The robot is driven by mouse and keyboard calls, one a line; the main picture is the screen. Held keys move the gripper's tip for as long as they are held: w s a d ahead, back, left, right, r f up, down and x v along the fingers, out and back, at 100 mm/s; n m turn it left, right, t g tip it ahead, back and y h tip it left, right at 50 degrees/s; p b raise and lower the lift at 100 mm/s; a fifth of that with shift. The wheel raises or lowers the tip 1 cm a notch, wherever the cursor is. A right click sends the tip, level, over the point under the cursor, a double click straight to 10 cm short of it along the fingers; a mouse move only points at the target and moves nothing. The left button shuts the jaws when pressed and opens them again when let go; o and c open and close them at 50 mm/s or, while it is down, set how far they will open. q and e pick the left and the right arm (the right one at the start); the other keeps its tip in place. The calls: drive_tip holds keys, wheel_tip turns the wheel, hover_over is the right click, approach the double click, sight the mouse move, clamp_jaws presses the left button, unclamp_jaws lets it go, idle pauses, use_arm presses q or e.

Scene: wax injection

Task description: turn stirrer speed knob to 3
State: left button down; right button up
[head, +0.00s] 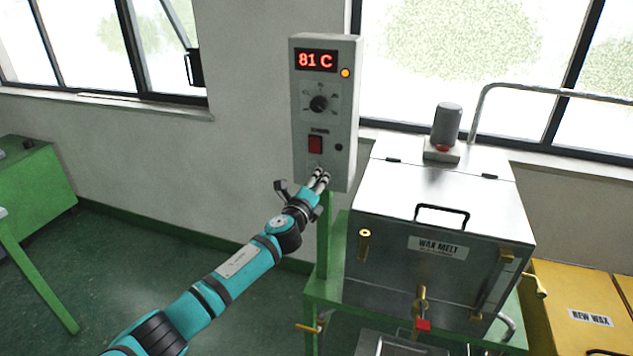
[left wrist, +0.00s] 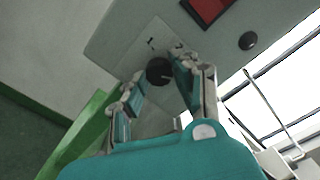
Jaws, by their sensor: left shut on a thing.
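The grey control box (head: 349,110) stands on a green post beside the wax melter. My left gripper (head: 319,180) is at the bottom of its front face, over the lowest dial plate. In the left wrist view, the black stirrer speed knob (left wrist: 159,71) sits on a pale dial plate (left wrist: 152,42) between the fingers of my left gripper (left wrist: 156,84), which is shut on it. A small mark shows on the plate above the knob, but the knob's setting cannot be read. In the head view the gripper hides this knob. My right gripper is out of view.
Above are a red switch (head: 315,144), a temperature knob (head: 319,104), an orange lamp (head: 345,73) and a display (head: 316,60) reading 81 C. The steel wax melter (head: 440,205) with a motor (head: 446,125) stands close right. The floor at left is open.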

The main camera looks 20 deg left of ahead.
use_arm(q)
drive_tip(key=shift+f, duration=0.15)
drive_tip(key=c, duration=1)
unclamp_jaws()
drive_tip(key=s, duration=1.2)
drive_tip(key=shift+a, duration=0.2)
